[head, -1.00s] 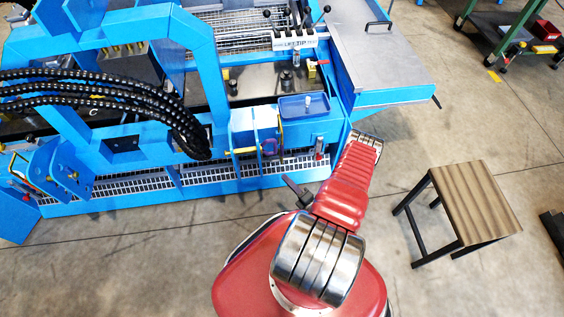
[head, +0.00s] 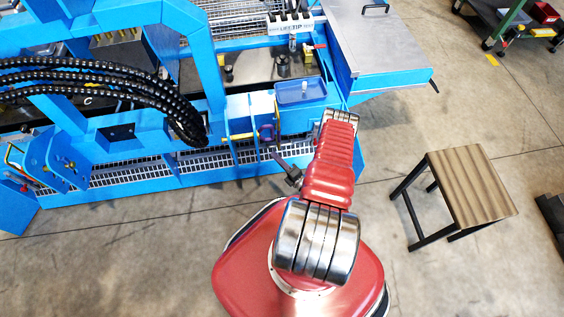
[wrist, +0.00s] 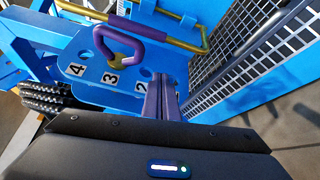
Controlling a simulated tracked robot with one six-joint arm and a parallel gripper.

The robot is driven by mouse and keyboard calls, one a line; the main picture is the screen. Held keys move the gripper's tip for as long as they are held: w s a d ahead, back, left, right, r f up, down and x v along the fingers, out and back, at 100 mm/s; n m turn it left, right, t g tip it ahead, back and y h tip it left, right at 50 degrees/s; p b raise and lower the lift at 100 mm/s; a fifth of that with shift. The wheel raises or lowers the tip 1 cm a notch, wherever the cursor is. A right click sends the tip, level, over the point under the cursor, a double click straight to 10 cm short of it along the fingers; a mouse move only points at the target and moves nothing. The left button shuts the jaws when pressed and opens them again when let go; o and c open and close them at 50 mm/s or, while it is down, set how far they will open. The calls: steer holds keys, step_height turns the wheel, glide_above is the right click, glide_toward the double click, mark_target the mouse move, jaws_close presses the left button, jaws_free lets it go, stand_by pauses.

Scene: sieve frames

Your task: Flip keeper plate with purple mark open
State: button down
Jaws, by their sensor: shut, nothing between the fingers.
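A purple-marked piece (head: 267,132) shows on the front of the blue machine in the head view. Which part is the keeper plate itself I cannot tell. In the head view my gripper (head: 279,158) is just below and right of the purple piece.
A blue tray (head: 300,91) sits on the machine above my gripper. Black hoses (head: 100,80) run at left, and a wire grating (head: 210,158) lies along the machine's lower front. A stool (head: 470,185) stands on open floor at right.

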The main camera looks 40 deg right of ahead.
steer(key=shift+w+d+r, duration=0.1)
steer(key=shift+w+d, duration=0.65)
steer(key=shift+d, duration=0.25)
steer(key=shift+w+d+r, duration=0.1)
steer(key=shift+w+d, duration=0.6)
steer(key=shift+d, duration=0.3)
steer(key=shift+d, duration=0.1)
